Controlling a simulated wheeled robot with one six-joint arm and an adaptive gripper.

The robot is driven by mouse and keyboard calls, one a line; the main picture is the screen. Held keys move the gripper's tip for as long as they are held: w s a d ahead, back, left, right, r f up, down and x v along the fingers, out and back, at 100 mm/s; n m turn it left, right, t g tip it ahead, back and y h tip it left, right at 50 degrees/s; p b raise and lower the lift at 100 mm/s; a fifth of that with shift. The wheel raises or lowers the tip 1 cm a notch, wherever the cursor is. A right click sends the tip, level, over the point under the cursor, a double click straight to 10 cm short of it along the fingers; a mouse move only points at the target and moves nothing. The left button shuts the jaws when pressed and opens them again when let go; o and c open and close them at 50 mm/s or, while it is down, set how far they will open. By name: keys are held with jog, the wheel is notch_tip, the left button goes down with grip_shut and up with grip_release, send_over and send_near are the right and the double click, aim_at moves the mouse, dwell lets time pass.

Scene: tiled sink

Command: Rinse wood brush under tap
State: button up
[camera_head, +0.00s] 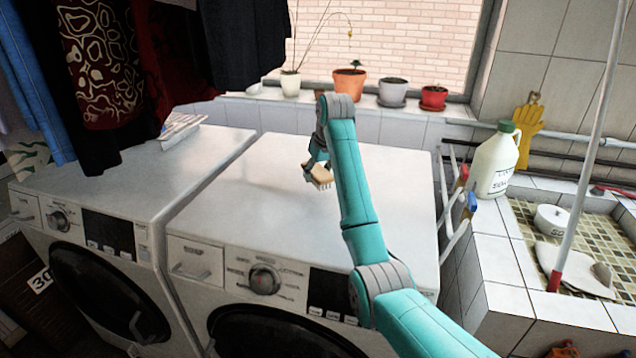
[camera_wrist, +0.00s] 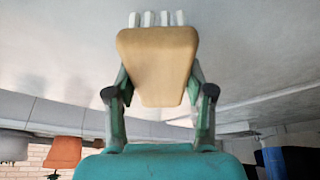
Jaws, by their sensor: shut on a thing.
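The wood brush (camera_head: 320,177) is a small tan block with pale bristles. My gripper (camera_head: 312,170) is shut on it and holds it over the right washing machine's white top. In the wrist view the brush (camera_wrist: 158,62) sits between the two fingers of my gripper (camera_wrist: 160,92), with its white bristle tufts at the top of the picture. The tiled sink (camera_head: 535,215) is at the right, with a mosaic basin. A tap cannot be made out clearly; a red-ended fitting (camera_head: 610,190) shows at the right edge.
Two washing machines (camera_head: 130,175) stand side by side, with clothes (camera_head: 110,60) hanging at the upper left. A white jug (camera_head: 494,162) stands on the sink's edge. A drying rack (camera_head: 452,200) is between machine and sink. A pole (camera_head: 592,130) leans in the basin. Potted plants (camera_head: 349,83) line the sill.

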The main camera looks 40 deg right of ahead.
jog(key=shift+f, duration=1.8)
jog(key=shift+f, duration=0.15)
jog(key=o, duration=1)
